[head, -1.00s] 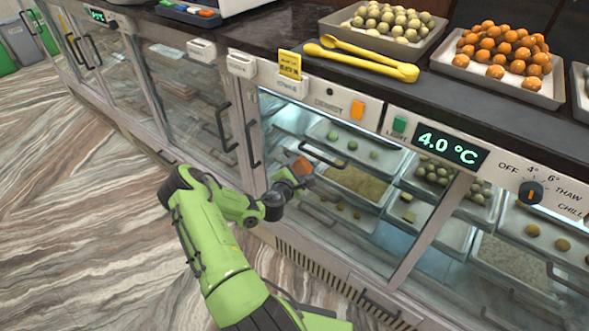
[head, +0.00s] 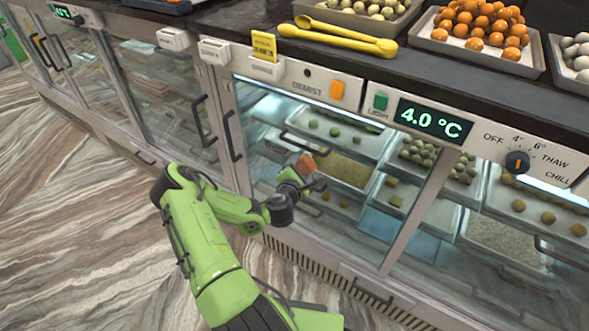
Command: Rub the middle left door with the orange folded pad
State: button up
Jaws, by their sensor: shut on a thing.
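The orange folded pad (head: 305,164) shows as a small orange patch at the tip of my gripper (head: 302,177). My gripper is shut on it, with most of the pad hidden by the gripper. The pad is in front of the lit glass door (head: 262,108) under the DEMIST panel, over its lower middle part. I cannot tell whether the pad touches the glass. This door has a dark upright handle (head: 232,136) at its left edge. Another glass door (head: 160,95) with its own dark handle stands to the left.
Behind the glass are trays of sweets (head: 335,130). The counter top holds yellow tongs (head: 345,35), a yellow card (head: 264,47) and a tray of orange sweets (head: 480,50). A 4.0 °C display (head: 430,118) and a knob (head: 517,162) are at right. Free floor (head: 80,230) lies left.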

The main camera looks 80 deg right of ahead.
jog(key=shift+s+a+f+b, duration=0.1)
jog(key=shift+s+a+b, duration=0.15)
jog(key=shift+s, duration=0.2)
jog(key=shift+s+a+f+b, duration=0.1)
jog(key=shift+s+b, duration=0.25)
jog(key=shift+s, duration=0.05)
jog(key=shift+s+r, duration=0.15)
jog(key=shift+a, duration=0.1)
jog(key=shift+a+b, duration=0.2)
jog(key=shift+b, duration=0.3)
jog(key=a+b, duration=0.1)
jog(key=w+a+b, duration=0.1)
jog(key=a+b, duration=0.1)
jog(key=w+a+b, duration=0.1)
jog(key=a+b, duration=0.1)
jog(key=shift+w, duration=0.25)
